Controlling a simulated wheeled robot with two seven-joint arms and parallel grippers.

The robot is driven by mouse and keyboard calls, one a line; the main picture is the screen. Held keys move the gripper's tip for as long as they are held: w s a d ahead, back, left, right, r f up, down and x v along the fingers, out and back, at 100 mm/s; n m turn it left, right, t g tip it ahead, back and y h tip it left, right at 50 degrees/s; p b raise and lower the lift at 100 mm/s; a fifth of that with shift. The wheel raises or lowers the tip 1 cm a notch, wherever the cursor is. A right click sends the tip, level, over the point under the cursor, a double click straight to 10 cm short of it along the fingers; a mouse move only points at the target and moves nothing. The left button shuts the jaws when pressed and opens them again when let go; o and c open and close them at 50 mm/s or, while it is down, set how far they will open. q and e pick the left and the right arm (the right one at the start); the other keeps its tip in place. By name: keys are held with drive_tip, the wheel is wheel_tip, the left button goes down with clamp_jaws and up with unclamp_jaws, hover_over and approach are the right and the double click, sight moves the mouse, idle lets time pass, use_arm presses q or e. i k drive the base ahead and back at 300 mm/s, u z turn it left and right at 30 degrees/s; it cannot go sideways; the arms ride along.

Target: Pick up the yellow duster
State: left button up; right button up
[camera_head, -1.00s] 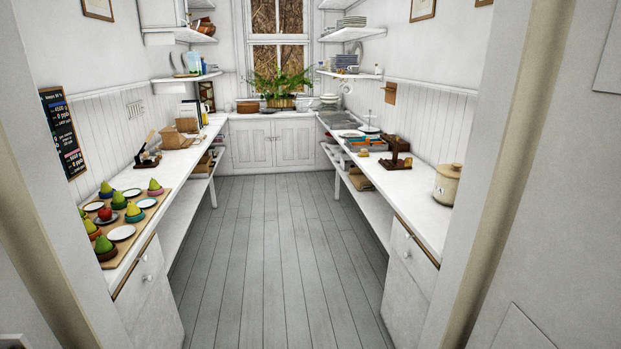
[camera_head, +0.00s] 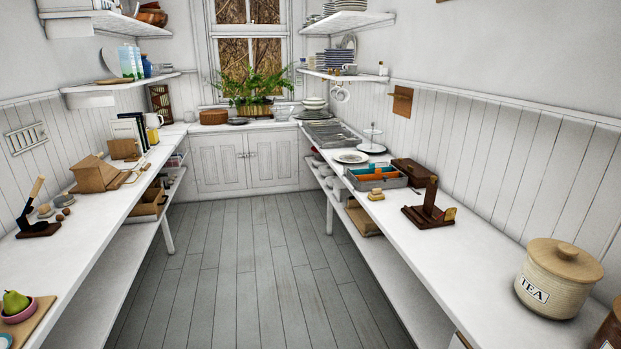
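I cannot make out the yellow duster for certain. A small yellow thing (camera_head: 153,136) stands at the far end of the left counter, beside a white jug (camera_head: 153,119); it is too small to tell what it is. A small tan object (camera_head: 376,194) lies on the right counter in front of a grey tray, and its kind is unclear too. Neither of my grippers is in view.
The left counter (camera_head: 90,232) and right counter (camera_head: 455,250) flank a clear plank floor (camera_head: 240,270). A tea crock (camera_head: 556,285), dark wooden stand (camera_head: 430,208) and grey tray (camera_head: 398,182) stand on the right. White cabinets (camera_head: 245,160) close the far end.

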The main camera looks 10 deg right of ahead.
sight(376, 194)
drive_tip(key=i, duration=2.8)
drive_tip(key=z, duration=2.9)
